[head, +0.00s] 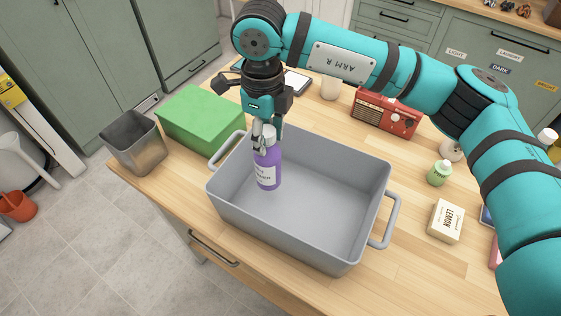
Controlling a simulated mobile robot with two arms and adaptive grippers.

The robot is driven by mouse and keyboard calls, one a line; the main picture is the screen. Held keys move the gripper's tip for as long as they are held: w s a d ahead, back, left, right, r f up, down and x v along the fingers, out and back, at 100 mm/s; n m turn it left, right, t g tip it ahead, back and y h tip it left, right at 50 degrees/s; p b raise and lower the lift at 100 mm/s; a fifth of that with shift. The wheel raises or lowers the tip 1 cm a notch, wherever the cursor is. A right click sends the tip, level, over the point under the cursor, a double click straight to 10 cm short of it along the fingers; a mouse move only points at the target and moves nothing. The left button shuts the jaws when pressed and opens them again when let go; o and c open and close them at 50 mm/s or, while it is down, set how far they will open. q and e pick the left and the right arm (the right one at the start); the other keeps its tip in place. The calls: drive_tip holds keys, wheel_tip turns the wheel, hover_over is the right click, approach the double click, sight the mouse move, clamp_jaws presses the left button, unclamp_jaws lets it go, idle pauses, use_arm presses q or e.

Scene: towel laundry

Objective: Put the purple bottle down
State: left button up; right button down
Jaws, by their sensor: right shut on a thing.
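The purple bottle (267,170) has a pale label and a light cap, and it is upright. In the head view it shows inside the outline of the grey tub (338,258), at the tub's far left part. My right gripper (264,134) reaches down from above and is shut on the bottle near its cap. I cannot tell whether the bottle's base touches the tub floor. The rest of the tub is empty. My left gripper is not in view.
A green box (200,119) and a metal bin (136,144) stand left of the tub. The wooden counter (420,271) is bare at the front right.

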sight(268, 155)
drive_tip(key=shift+f, duration=0.95)
wheel_tip(268, 155, down, 4)
drive_tip(key=shift+d+r+p, duration=0.1)
drive_tip(key=shift+r+p, duration=0.05)
drive_tip(key=shift+p, duration=0.8)
drive_tip(key=shift+w, duration=0.1)
drive_tip(key=shift+f+b, duration=0.3)
drive_tip(key=c, duration=0.9)
unclamp_jaws()
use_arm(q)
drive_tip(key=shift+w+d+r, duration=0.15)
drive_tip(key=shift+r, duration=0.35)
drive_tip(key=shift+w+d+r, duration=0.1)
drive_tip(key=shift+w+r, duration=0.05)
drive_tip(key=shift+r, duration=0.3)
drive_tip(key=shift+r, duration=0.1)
use_arm(e)
drive_tip(key=shift+r, duration=0.15)
